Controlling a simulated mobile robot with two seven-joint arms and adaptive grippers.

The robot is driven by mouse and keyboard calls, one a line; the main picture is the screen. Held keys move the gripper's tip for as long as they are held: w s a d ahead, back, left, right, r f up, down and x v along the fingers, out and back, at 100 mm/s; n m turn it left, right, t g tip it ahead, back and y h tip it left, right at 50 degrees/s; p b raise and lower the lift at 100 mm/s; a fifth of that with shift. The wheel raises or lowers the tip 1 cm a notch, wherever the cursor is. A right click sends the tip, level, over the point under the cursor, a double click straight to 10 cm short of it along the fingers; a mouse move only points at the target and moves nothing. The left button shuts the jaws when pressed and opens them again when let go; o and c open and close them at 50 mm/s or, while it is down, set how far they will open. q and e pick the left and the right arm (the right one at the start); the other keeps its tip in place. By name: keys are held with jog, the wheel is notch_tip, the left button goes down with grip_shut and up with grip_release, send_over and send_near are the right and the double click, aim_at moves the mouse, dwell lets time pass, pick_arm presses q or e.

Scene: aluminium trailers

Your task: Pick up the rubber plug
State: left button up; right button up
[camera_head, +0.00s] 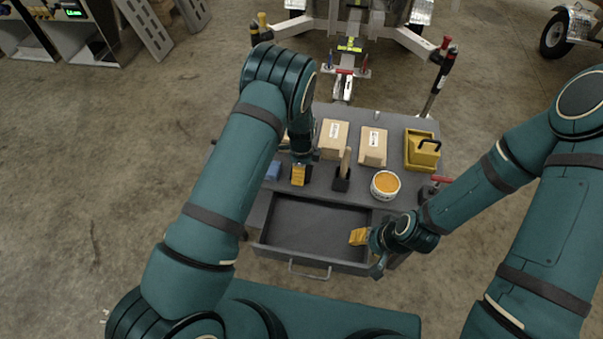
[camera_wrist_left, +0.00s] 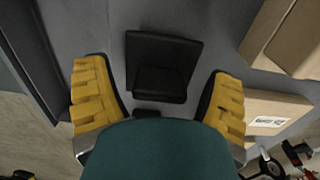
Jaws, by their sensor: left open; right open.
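A black block with a square plate and a raised part, which looks like the rubber plug (camera_wrist_left: 160,66), lies on the grey worktop in the left wrist view. My left gripper (camera_wrist_left: 158,100) is open, with one yellow finger on each side of the block and a gap to each. I cannot tell whether the fingers reach down beside it. In the head view my left gripper (camera_head: 300,170) points down over the worktop and hides the block. My right gripper (camera_head: 365,250) is open and empty, over the right front of the open drawer.
The grey workbench (camera_head: 306,110) has an open, empty-looking drawer (camera_head: 305,228). Cardboard boxes (camera_head: 373,146), a wooden-handled black tool (camera_head: 342,180), an orange-topped tub (camera_head: 385,184), a yellow case (camera_head: 421,150) and a blue item (camera_head: 273,170) stand close around.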

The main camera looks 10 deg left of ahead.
pick_arm(q)
jog(key=c, duration=1.3)
jog(key=shift+r, duration=0.1)
